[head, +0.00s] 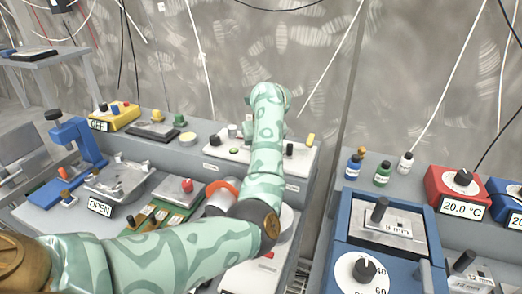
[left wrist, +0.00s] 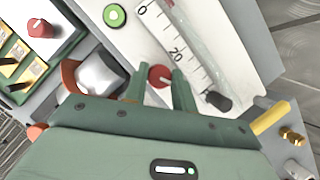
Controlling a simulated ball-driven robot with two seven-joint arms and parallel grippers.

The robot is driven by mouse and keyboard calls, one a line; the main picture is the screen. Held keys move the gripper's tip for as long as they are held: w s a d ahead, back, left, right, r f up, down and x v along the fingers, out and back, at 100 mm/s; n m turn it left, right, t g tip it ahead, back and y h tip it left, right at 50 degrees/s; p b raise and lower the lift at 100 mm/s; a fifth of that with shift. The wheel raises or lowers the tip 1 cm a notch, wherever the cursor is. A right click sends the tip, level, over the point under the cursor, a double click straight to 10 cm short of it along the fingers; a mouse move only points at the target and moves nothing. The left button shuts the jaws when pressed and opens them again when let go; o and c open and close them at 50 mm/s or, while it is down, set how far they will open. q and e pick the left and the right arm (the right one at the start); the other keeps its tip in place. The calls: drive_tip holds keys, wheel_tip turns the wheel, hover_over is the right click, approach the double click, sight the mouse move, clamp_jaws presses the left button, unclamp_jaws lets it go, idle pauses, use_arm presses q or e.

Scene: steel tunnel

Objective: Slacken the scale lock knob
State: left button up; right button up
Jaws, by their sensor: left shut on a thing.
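The scale lock knob (left wrist: 160,77) is a small round red knob with a pale line on its face, in the left wrist view. It sits beside a white scale strip (left wrist: 180,50) marked 0 and 20, on a pale panel (left wrist: 125,45). My left gripper (left wrist: 160,80) has its two green fingers on either side of the knob, shut on it. In the head view my own left arm crosses the bench and hides the left gripper and the knob. My right gripper is in neither view.
Near the fingers are a black knob (left wrist: 218,101), a green ring-shaped knob (left wrist: 114,15), an orange-rimmed white cup (left wrist: 98,75) and a yellow bar (left wrist: 270,117). A red box (head: 462,190) reading 20.0 °C and small bottles (head: 383,172) stand to the right.

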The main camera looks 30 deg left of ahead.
use_arm(q)
drive_tip(key=n+g+b, duration=0.1)
drive_tip(key=n, duration=0.1)
drive_tip(key=n+g+b, duration=0.1)
drive_tip(key=n, duration=0.2)
drive_tip(key=shift+w+d+f+y+b, duration=0.1)
drive_tip(key=shift+w+f+y+b, duration=0.1)
drive_tip(key=shift+y+b, duration=0.2)
drive_tip(key=shift+r+n+g+b, duration=0.15)
drive_tip(key=shift+n+g+b, duration=0.7)
drive_tip(key=shift+n, duration=1.15)
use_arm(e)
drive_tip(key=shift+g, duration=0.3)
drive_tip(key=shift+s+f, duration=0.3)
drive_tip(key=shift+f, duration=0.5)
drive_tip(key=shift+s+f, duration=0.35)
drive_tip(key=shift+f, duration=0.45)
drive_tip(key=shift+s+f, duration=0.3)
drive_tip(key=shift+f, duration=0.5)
use_arm(q)
drive_tip(key=o, duration=1)
drive_tip(key=shift+r, duration=0.1)
drive_tip(key=p+v, duration=0.3)
drive_tip(key=v, duration=1.3)
drive_tip(key=shift+s+d, duration=0.1)
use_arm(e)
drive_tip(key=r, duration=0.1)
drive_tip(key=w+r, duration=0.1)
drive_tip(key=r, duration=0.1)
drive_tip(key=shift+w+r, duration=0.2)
